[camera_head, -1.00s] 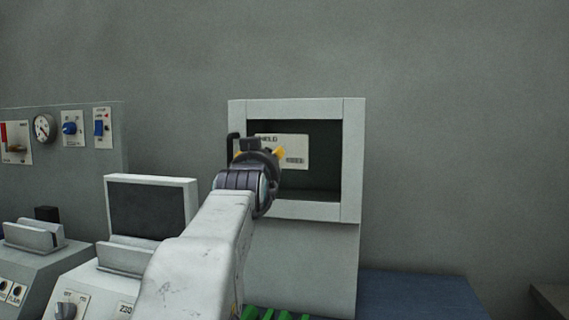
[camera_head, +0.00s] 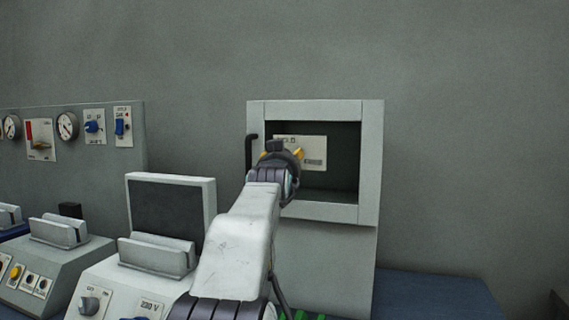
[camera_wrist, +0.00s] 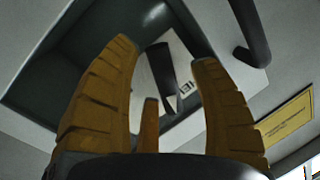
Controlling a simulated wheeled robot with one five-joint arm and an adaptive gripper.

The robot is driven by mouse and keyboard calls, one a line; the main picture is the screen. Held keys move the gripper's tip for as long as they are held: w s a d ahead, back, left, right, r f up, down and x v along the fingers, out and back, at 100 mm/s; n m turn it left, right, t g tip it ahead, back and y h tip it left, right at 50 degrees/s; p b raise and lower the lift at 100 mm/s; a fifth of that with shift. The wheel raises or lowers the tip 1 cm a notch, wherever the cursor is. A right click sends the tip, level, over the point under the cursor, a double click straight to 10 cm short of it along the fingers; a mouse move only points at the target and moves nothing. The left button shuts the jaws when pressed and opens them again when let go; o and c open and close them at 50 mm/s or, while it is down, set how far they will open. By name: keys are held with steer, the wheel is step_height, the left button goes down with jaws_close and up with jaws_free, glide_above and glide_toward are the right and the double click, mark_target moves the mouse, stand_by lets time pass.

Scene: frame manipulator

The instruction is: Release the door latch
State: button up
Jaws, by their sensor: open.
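A grey cabinet on the wall has a pale door frame (camera_head: 368,160) around a dark recessed window, with a white label (camera_head: 314,152) inside. A black bar handle (camera_head: 249,152) stands on the frame's left side; a black handle (camera_wrist: 250,35) shows at the top right of the wrist view. My gripper (camera_head: 282,158) is in front of the window's left part, right of the handle. In the wrist view its yellow fingers (camera_wrist: 165,85) are spread apart. A dark strip (camera_wrist: 160,65) shows between them; I cannot tell whether it is the latch or whether anything touches it.
A grey console (camera_head: 90,270) and a white one (camera_head: 150,275) with a dark panel stand to the left. A wall panel (camera_head: 90,155) carries gauges and switches. A blue surface (camera_head: 435,295) lies at the lower right. The wall right of the cabinet is bare.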

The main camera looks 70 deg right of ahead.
steer(key=shift+c, duration=0.2)
jaws_close()
stand_by(0.4)
